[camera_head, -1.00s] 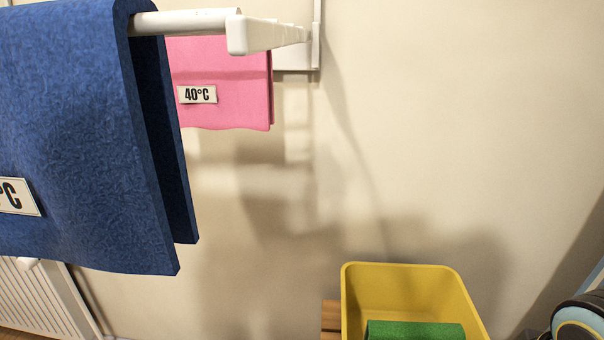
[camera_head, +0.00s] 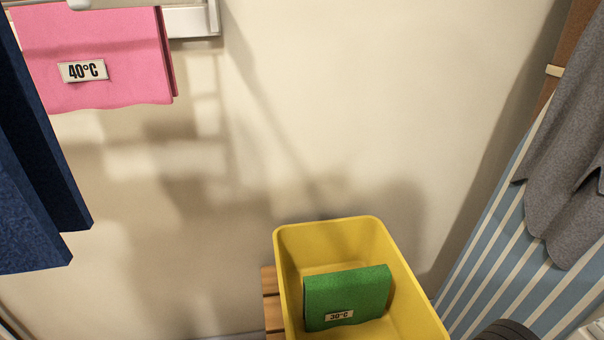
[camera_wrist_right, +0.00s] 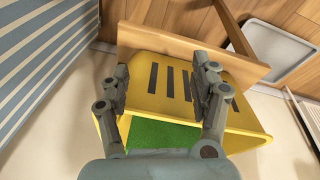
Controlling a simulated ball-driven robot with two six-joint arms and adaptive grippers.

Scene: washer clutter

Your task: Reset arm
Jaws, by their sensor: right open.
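My right gripper (camera_wrist_right: 160,70) is open and empty in the right wrist view, its two fingers spread over the yellow bin (camera_wrist_right: 254,138). The gap between gripper and bin is hard to judge. The same yellow bin (camera_head: 287,262) is at the bottom of the head view. A green cloth (camera_head: 350,290) with a 30°C label lies in it, and part of the green cloth (camera_wrist_right: 160,134) shows between the fingers in the wrist view. My left gripper is in neither view.
A pink cloth (camera_head: 110,30) labelled 40°C hangs at the upper left, with a dark blue cloth (camera_head: 30,190) at the left edge. A grey cloth (camera_head: 570,150) hangs by a blue-and-white striped surface (camera_head: 500,270) at right. Wooden slats (camera_head: 271,300) show beside the bin.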

